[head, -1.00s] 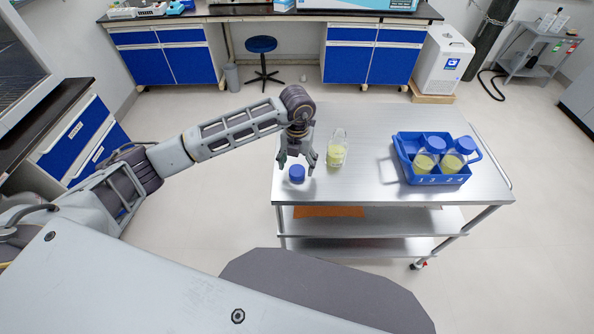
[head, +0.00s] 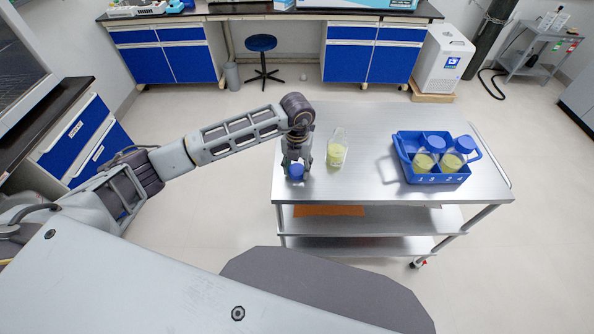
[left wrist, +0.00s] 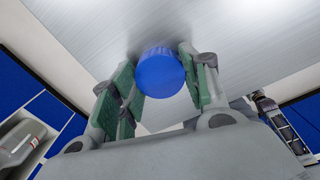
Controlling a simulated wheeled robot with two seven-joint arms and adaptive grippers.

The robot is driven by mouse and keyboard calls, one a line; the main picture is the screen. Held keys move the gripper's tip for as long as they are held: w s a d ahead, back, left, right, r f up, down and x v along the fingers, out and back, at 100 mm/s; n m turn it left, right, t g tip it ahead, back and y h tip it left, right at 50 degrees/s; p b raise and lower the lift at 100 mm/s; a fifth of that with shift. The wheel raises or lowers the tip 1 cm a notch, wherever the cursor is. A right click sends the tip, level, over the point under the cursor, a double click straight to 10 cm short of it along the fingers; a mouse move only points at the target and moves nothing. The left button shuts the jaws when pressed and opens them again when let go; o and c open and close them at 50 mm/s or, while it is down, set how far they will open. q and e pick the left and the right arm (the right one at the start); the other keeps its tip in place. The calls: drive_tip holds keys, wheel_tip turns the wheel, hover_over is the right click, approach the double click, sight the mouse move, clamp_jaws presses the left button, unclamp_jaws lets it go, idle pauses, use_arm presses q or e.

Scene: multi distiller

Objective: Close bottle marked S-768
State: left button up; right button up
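A blue cap (head: 296,172) sits on the steel cart top near its left front edge. My left gripper (head: 296,168) is lowered over it from above. In the left wrist view, the green finger pads of my left gripper (left wrist: 160,75) lie against both sides of the blue cap (left wrist: 160,72), so it looks shut on it. An open bottle (head: 337,150) with yellowish liquid stands upright just right of the gripper, without a cap. No S-768 marking is readable. My right gripper is not in view.
A blue rack (head: 436,178) on the right of the cart (head: 370,190) holds two blue-capped bottles (head: 430,153) with yellowish liquid. The cart top between the open bottle and the rack is clear. A blue stool (head: 261,43) stands behind.

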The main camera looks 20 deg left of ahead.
sight(297, 169)
use_arm(q)
drive_tip(key=shift+r, duration=0.1)
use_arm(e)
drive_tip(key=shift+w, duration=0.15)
use_arm(q)
wheel_tip(297, 169, up, 10)
drive_tip(key=b, duration=0.1)
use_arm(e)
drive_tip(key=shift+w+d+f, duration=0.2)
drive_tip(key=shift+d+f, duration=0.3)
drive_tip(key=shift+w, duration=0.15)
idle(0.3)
